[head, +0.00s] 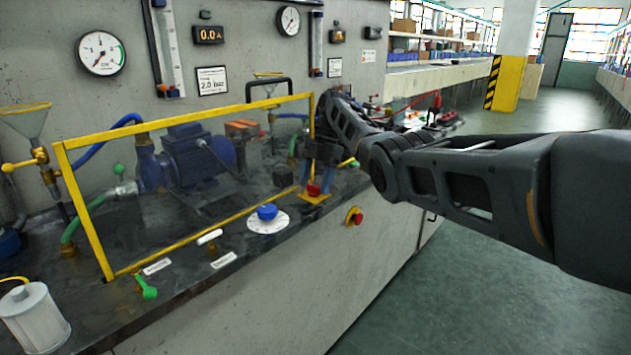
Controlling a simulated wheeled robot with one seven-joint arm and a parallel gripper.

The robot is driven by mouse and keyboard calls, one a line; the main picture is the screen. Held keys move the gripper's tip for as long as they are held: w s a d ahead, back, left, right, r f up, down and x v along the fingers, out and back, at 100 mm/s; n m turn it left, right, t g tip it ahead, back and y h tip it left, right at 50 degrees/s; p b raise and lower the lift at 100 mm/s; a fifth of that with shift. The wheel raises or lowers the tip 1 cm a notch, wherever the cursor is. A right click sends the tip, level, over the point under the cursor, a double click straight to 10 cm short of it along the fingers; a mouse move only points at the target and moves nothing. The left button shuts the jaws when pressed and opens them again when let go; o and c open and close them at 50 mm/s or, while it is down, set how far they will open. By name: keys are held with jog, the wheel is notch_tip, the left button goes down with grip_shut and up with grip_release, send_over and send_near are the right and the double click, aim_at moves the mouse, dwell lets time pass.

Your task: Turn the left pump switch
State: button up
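A blue knob (267,211) sits on a round white dial plate (268,222) on the dark bench top, in front of the blue pump (195,160) behind the yellow frame. A red knob (313,190) on a yellow base (315,199) stands to its right. I cannot tell from labels which is the left pump switch. My gripper (315,180) points down at the red knob, with its fingers beside it, well right of the blue knob. The fingers are small and dark here, so their gap and any contact are unclear.
A yellow-framed clear guard (85,215) stands over the pump. A white lever (209,237), a green lever (148,291) and a white canister (35,320) are at the front left. A red button (357,218) sticks out of the bench front. The floor at right is clear.

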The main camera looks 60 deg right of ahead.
jog(key=shift+o, duration=0.3)
jog(key=v, duration=0.7)
jog(key=shift+r, duration=0.35)
dwell(0.3)
